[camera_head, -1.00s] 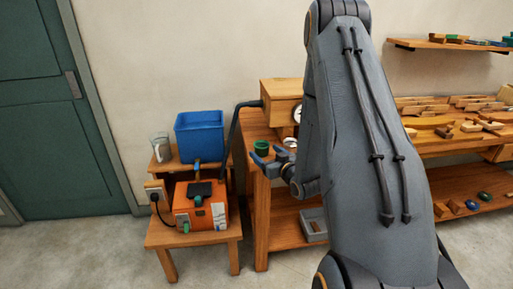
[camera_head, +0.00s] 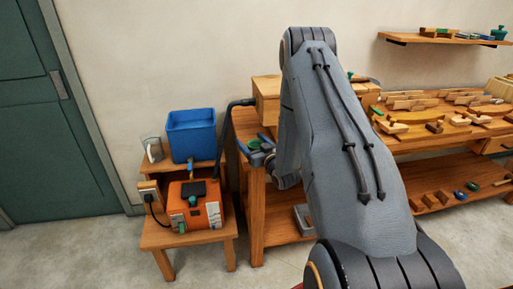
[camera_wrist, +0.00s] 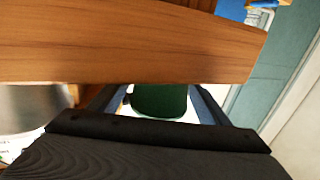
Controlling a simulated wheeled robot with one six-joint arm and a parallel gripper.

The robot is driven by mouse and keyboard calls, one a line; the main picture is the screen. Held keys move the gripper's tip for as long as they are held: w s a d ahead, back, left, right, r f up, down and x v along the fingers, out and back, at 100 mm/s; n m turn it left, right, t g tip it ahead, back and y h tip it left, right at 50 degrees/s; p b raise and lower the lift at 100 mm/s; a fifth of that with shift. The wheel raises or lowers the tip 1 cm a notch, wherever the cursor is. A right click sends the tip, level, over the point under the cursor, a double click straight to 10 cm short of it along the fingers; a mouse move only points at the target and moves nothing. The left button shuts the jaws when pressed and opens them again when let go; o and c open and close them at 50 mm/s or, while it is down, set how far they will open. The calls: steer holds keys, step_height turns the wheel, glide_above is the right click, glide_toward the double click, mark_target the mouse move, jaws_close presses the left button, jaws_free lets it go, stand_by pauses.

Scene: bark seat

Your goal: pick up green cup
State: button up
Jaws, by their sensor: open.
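The green cup (camera_head: 254,144) stands near the left end of the wooden workbench, small and partly hidden by my gripper (camera_head: 262,147). The fingers are apart, one on each side of the cup. I cannot tell whether either finger touches it. My arm hides much of the bench.
A wooden box (camera_head: 266,88) stands on the bench behind the gripper. To the left are a blue bin (camera_head: 194,136), a glass jar (camera_head: 153,150) and an orange machine (camera_head: 195,206) on a wooden stand. More bench with wooden pieces (camera_head: 460,119) lies right.

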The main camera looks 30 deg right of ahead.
steer(key=shift+w, duration=0.2)
steer(key=c, duration=1.1)
steer(key=shift+r, duration=0.1)
